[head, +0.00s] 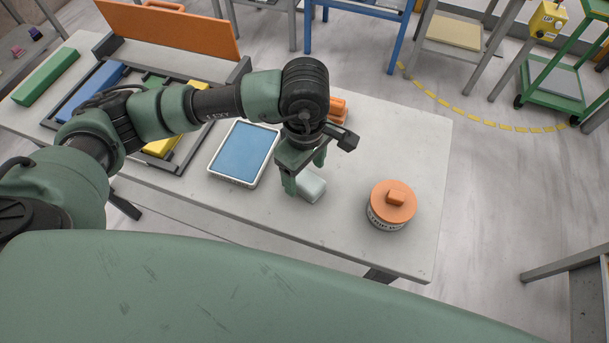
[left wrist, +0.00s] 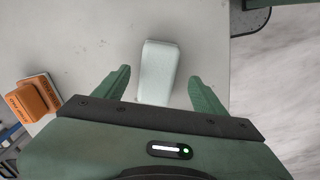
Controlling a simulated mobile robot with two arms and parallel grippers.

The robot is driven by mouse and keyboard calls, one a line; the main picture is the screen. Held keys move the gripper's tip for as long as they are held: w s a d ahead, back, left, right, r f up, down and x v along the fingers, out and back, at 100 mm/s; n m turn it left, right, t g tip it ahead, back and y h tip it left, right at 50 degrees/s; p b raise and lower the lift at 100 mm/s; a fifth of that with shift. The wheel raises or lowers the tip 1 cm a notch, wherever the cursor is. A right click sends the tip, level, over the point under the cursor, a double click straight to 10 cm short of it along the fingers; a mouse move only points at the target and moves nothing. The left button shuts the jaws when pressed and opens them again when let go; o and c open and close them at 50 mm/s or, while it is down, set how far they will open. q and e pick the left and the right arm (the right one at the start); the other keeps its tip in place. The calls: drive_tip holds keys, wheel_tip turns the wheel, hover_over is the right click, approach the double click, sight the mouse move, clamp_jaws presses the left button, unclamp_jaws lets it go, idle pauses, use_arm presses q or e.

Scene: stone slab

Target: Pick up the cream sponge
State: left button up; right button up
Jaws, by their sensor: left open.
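The cream sponge (head: 312,188) is a pale, whitish block lying on the light stone slab (head: 420,150). In the left wrist view the sponge (left wrist: 158,62) lies lengthwise between the two fingers, with a gap on each side. My left gripper (head: 305,172) is open and empty, pointing down close over the sponge. Its green fingers also show in the left wrist view (left wrist: 159,78). My right gripper does not show.
A round container with an orange lid (head: 393,203) stands right of the sponge. A white-rimmed blue tray (head: 211,168) lies to the left. An orange block (head: 338,106) sits behind my gripper. The slab's right edge drops to the floor.

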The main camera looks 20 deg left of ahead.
sight(304, 177)
use_arm(q)
drive_tip(key=f, duration=0.2)
drive_tip(key=shift+w+a+f+p, duration=0.15)
drive_tip(key=shift+w+f+p, duration=0.05)
drive_tip(key=shift+f+p, duration=0.15)
drive_tip(key=shift+f, duration=0.4)
clamp_jaws()
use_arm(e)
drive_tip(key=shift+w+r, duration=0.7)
